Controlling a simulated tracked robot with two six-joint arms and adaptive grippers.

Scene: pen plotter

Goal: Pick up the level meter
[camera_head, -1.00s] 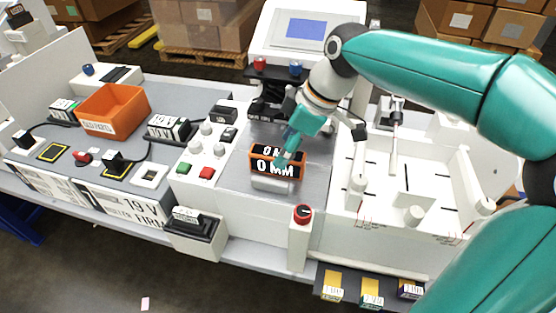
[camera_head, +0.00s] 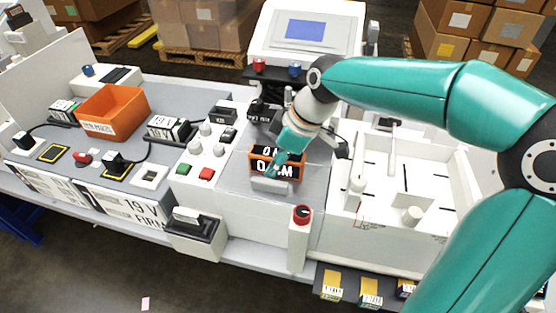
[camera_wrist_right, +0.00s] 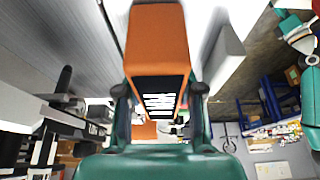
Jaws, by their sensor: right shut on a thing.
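The level meter (camera_head: 289,171) is an orange block with a black display reading "0 MM". It is on the grey plate in the middle of the bench, above a small white block. My right gripper (camera_head: 275,168) is shut on it from above, and a teal finger covers part of the digits. In the right wrist view the orange level meter (camera_wrist_right: 158,45) sits between the two dark fingers of the right gripper (camera_wrist_right: 158,103). I cannot tell whether it touches the surface below. My left gripper is not in view.
A white post with a red knob (camera_head: 302,214) stands in front right of the meter. Control knobs and a red button (camera_head: 206,174) lie to the left. A white walled tray (camera_head: 376,213) is to the right, and an orange bin (camera_head: 113,112) at the far left.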

